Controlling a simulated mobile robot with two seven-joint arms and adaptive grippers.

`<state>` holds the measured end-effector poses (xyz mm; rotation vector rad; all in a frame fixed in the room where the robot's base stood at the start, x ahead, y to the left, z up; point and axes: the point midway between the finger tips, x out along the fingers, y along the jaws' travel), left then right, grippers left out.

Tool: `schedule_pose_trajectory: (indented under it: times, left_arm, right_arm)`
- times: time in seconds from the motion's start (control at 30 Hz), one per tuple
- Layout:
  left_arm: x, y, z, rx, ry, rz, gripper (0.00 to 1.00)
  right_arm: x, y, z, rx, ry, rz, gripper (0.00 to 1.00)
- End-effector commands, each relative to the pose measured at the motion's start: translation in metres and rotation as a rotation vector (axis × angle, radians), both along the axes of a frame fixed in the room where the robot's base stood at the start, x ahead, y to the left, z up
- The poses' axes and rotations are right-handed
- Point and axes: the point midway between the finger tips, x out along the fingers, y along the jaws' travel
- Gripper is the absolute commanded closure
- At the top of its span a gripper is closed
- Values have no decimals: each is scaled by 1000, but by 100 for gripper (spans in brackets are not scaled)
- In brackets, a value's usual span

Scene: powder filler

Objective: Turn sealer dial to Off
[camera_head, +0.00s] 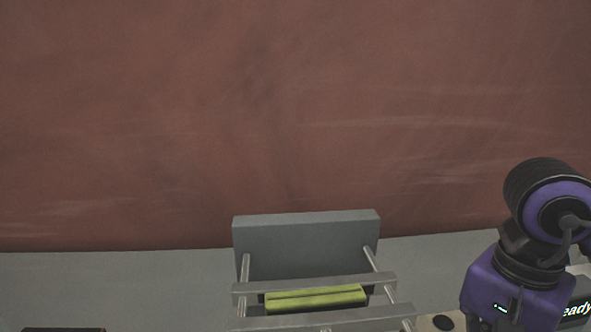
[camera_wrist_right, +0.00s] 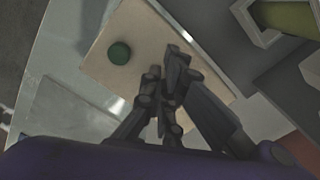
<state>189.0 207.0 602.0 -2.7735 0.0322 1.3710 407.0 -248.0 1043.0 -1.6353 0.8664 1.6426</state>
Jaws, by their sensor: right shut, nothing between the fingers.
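In the right wrist view a beige panel (camera_wrist_right: 95,65) carries a round dark green knob (camera_wrist_right: 120,53); I cannot tell whether it is the sealer dial, and no pointer or Off mark is readable. My right gripper (camera_wrist_right: 167,72) is shut and empty over the panel, to the right of the knob and apart from it. In the head view the grey sealer-like machine (camera_head: 305,235) has metal rails and a yellow-green bar (camera_head: 315,299). A dark round part (camera_head: 443,322) shows on a beige surface at the bottom edge. My left gripper is out of view.
A display reading "eady" (camera_head: 577,311) is partly hidden by my right arm at the right edge. A reddish-brown wall (camera_head: 280,110) stands behind the grey counter (camera_head: 120,285). The counter left of the machine is mostly clear.

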Motion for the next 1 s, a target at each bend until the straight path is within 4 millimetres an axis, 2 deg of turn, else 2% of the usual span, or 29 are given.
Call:
schedule_pose_trajectory:
  times: [0.17,0.57,0.87,1.0]
  left_arm:
    - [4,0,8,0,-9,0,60]
    - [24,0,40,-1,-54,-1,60]
    - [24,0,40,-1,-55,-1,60]
    - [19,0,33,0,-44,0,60]
  right_arm:
    - [1,1,14,2,-7,0,100]
    - [2,1,61,3,-10,-1,100]
    - [1,0,61,3,-4,-1,100]
    - [-1,-6,48,-10,19,-14,100]
